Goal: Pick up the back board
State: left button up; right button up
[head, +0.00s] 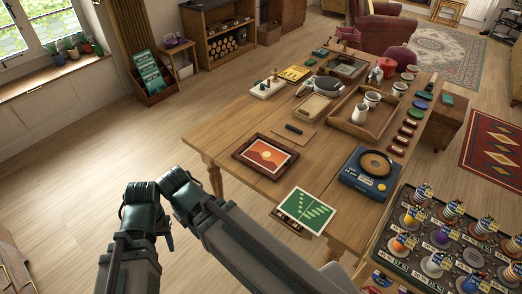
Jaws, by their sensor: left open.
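A green board with a white stepped pattern (305,210) lies at the table's near edge, partly over a dark-framed piece. Another green board with white markings (149,72) stands tilted in a wooden crate on the floor by the window wall. I cannot tell which is the back board. My left gripper (139,225) is at the lower left, over bare floor, apart from both boards. It is open and nothing shows in it; its fingertips are hard to make out.
The wooden table (225,128) carries a framed sunset picture (265,155), a blue turntable (368,172), a tray with jugs (340,122) and many small items. A rack of spools (440,240) fills the lower right. The floor at left is clear.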

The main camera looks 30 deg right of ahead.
aim_at(299, 134)
jog(key=l+z, duration=0.1)
jog(key=z, duration=1.15)
